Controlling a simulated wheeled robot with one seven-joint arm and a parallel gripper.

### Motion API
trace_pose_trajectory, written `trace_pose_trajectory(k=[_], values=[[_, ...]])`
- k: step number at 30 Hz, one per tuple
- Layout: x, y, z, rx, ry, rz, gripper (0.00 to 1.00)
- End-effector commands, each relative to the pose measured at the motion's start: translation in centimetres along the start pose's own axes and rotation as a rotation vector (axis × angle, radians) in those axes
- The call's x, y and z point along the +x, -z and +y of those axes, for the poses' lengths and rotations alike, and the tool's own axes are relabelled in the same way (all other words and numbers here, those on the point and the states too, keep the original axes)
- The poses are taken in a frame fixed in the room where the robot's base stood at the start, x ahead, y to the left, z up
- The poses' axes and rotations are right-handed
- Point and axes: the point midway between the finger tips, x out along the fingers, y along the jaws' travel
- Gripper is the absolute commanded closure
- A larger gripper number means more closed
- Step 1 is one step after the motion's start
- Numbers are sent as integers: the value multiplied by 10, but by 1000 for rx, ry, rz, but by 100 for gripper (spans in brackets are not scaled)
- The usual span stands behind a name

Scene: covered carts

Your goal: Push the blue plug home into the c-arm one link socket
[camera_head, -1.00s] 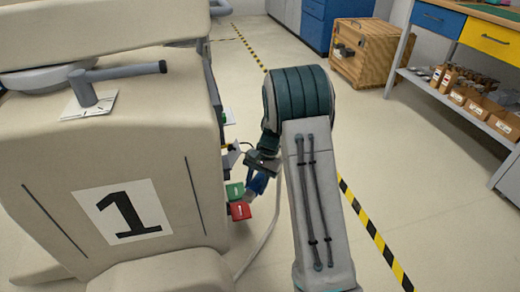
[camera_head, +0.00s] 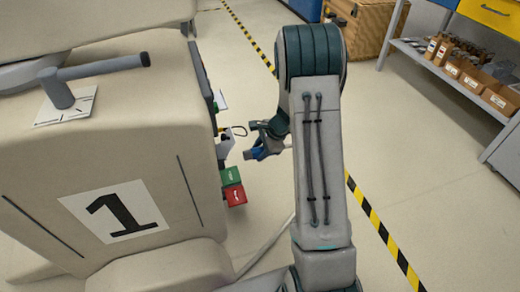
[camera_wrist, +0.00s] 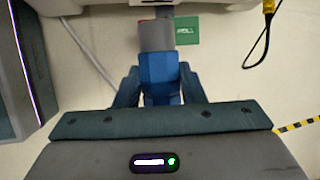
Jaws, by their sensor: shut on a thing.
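The blue plug (camera_wrist: 160,72) is held between the two dark fingers of my gripper (camera_wrist: 158,90) in the wrist view. Its grey nose points up the picture toward the cart's edge. In the head view the blue plug (camera_head: 260,153) is small and partly covered by my gripper (camera_head: 266,146), to the right of the cart. A gap of floor shows between the plug and the cart's side. The covered cart (camera_head: 110,150) bears a sheet with a black "1". I cannot make out which part of its side is the c-arm one link socket.
A green block (camera_head: 231,176) and a red block (camera_head: 235,195) stick out of the cart's side. A black cable loop with a yellow end (camera_wrist: 267,12) hangs at upper right. A pale cable (camera_wrist: 88,50) lies on the floor. Yellow-black tape (camera_head: 375,225) crosses open floor to the right.

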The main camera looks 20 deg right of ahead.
Motion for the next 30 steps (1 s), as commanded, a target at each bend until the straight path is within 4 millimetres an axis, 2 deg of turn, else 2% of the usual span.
trace_pose_trajectory(k=[21, 30], values=[[20, -50, 0, -1, 0, -1, 97], [22, -53, 0, -1, 0, 0, 97]])
